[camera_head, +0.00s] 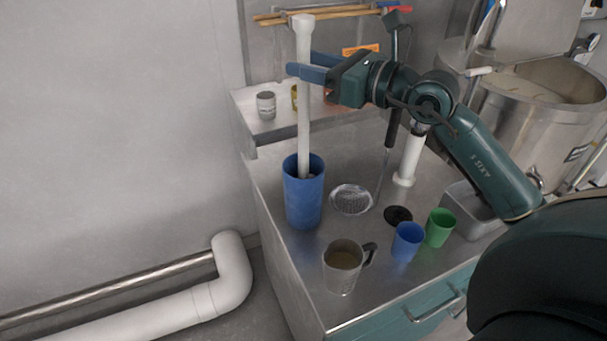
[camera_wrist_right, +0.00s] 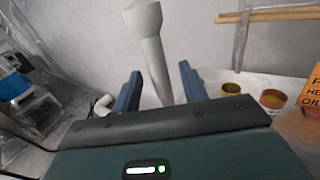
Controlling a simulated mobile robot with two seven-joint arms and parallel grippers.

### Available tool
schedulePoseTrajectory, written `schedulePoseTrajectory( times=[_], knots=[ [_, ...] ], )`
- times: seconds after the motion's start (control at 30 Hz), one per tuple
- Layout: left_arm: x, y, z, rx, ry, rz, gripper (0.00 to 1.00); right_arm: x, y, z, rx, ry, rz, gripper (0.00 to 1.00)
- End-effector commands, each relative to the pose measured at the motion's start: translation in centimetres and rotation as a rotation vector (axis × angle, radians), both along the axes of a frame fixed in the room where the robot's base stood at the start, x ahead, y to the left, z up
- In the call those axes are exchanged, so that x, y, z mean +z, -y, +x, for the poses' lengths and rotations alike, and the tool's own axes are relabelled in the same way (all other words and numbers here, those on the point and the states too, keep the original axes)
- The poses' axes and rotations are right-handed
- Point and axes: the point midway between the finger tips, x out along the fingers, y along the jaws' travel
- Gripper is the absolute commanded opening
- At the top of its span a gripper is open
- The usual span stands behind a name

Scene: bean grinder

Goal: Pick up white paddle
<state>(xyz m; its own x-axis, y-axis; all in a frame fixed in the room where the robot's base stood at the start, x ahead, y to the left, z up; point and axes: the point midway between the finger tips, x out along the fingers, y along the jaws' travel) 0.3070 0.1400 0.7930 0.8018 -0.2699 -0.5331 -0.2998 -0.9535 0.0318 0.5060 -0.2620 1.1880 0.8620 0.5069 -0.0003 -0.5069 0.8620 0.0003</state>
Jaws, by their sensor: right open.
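The white paddle (camera_head: 304,105) stands nearly upright in a tall blue container (camera_head: 304,192) on the metal counter. Its knob end points up, and its lower end is hidden inside the container. My right gripper (camera_head: 301,64) reaches in from the right at the upper part of the shaft, with its blue fingers open. In the right wrist view the paddle (camera_wrist_right: 154,58) rises between the two spread fingers (camera_wrist_right: 158,88), with gaps visible on both sides. My left gripper is not in view.
On the counter stand a metal jug (camera_head: 343,268), a blue cup (camera_head: 407,242), a green cup (camera_head: 439,227) and a round strainer (camera_head: 351,199). A shelf behind holds a small can (camera_head: 266,105). A large steel pot (camera_head: 545,125) stands at right. The wall is close on the left.

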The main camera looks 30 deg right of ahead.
Motion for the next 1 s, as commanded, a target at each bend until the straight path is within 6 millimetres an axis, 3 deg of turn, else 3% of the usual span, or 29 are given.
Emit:
schedulePoseTrajectory(
  times=[0.13,0.4,0.9,1.0],
  knots=[
    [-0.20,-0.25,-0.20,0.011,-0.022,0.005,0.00,0.22,-0.78,1.33,0.000,0.001,0.002,0.43],
    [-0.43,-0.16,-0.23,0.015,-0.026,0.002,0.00,-0.01,-0.94,1.52,0.000,0.001,0.001,0.43],
    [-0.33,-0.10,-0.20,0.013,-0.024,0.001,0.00,-0.01,-0.92,1.50,0.000,0.000,0.000,0.02],
    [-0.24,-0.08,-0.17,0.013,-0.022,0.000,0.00,0.16,-0.90,1.49,0.000,0.004,0.000,0.00]
  ],
)
